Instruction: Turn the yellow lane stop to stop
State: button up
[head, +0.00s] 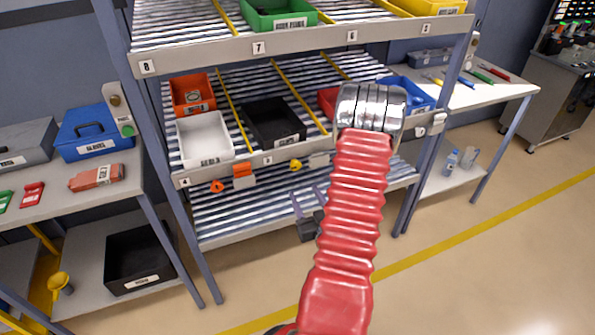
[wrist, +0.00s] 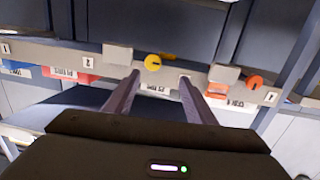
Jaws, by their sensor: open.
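The yellow lane stop (head: 295,165) is a small round knob on the front rail of the rack's middle shelf. A pale grey plate (head: 319,160) is beside it on the right in the head view. My gripper (head: 307,193) is below and in front of it, fingers apart and empty. In the wrist view the yellow lane stop (wrist: 153,62) appears between and just beyond the two fingertips (wrist: 159,76); I cannot tell the exact gap. An orange lane stop (head: 217,186) sits further left on the same rail and shows right of the fingers in the wrist view (wrist: 255,82).
The middle shelf holds a white bin (head: 205,140), a black bin (head: 275,122) and an orange bin (head: 192,95). My arm hides part of the rail right of the grey plate. Benches flank the rack, and a rack post (head: 150,140) stands at left.

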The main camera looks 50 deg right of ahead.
aim_at(296, 168)
jog(key=shift+s+d+f+m+h, duration=0.15)
jog(key=shift+s+m+h, duration=0.25)
jog(key=shift+s, duration=0.5)
jog(key=shift+w, duration=0.1)
jog(key=x, duration=1.3)
jog(key=shift+w+d, duration=0.15)
jog(key=shift+w, duration=0.2)
grip_shut()
